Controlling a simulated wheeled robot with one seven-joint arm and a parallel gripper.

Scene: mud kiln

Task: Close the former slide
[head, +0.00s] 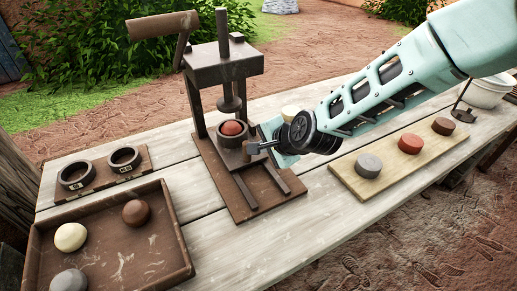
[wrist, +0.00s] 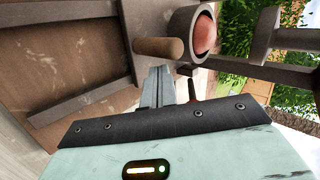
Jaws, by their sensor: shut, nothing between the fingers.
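The former (head: 222,72) is a dark brown press standing on the table, with a lever and a plunger. Its slide carries a round cup (head: 233,140) holding a red clay ball (head: 233,127); the plunger's disc hangs above the ball. The cup also shows in the wrist view (wrist: 180,22), with a stubby brown handle (wrist: 158,47) beside it. My gripper (wrist: 158,80) is shut and empty, its fingertips close to the handle. I cannot tell whether they touch. In the head view my gripper (head: 264,147) is at the slide's front right, partly hiding it.
Two bare rails (head: 264,185) run forward from the slide. A brown tray (head: 163,265) with several balls stands front left, behind it a board with two dark rings (head: 76,175). A pale board (head: 402,175) with three discs lies right. A white bucket (head: 487,92) stands far right.

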